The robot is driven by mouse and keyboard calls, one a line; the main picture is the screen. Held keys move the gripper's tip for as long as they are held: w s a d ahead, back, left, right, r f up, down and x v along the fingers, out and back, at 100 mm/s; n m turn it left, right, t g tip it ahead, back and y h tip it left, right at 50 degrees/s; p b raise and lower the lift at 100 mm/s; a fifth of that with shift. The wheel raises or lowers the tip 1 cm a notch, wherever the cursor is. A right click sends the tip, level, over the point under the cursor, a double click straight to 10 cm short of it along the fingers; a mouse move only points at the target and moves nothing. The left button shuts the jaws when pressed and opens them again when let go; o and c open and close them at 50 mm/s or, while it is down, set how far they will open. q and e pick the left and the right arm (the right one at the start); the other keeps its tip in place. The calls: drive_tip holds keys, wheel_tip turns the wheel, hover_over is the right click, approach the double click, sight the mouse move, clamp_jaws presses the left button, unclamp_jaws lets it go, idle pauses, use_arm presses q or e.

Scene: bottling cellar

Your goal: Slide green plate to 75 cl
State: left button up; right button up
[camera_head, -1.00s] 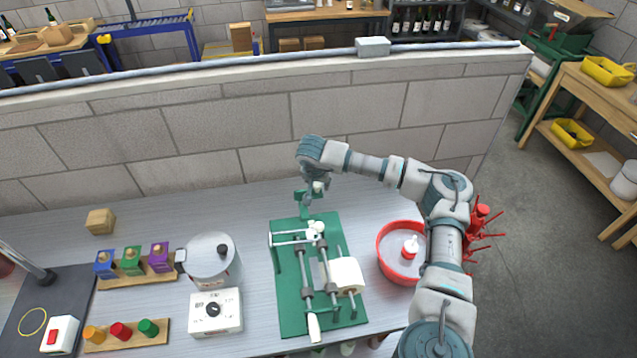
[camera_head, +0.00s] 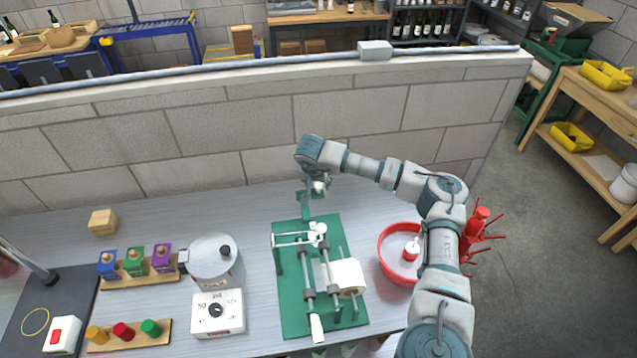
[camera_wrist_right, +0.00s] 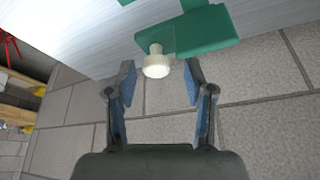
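A green labelling rig stands on the bench, with a green base board (camera_head: 292,312), metal rods and a white roll (camera_head: 346,274). At its far end is a small green plate (camera_head: 304,206) with a cream knob (camera_head: 319,187); in the wrist view the green plate (camera_wrist_right: 207,30) and knob (camera_wrist_right: 156,62) show close up. My right gripper (camera_head: 314,180) is above this far end. In the wrist view it is open, and the knob appears just beyond the gap between its fingertips, with no contact visible. No 75 cl mark is legible on the rig. My left gripper is not in view.
A white dial box (camera_head: 217,313) and a metal pot (camera_head: 213,262) stand left of the rig. A red bowl (camera_head: 389,270) stands to its right, close to my right arm. A block wall (camera_head: 240,130) rises behind the bench. Coloured blocks sit further left.

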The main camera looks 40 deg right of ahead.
drive_tip(key=shift+r, duration=0.1)
drive_tip(key=v, duration=1.1)
drive_tip(key=shift+a+r, duration=0.15)
drive_tip(key=shift+r, duration=0.2)
drive_tip(key=shift+s, duration=0.1)
drive_tip(key=shift+f, duration=0.15)
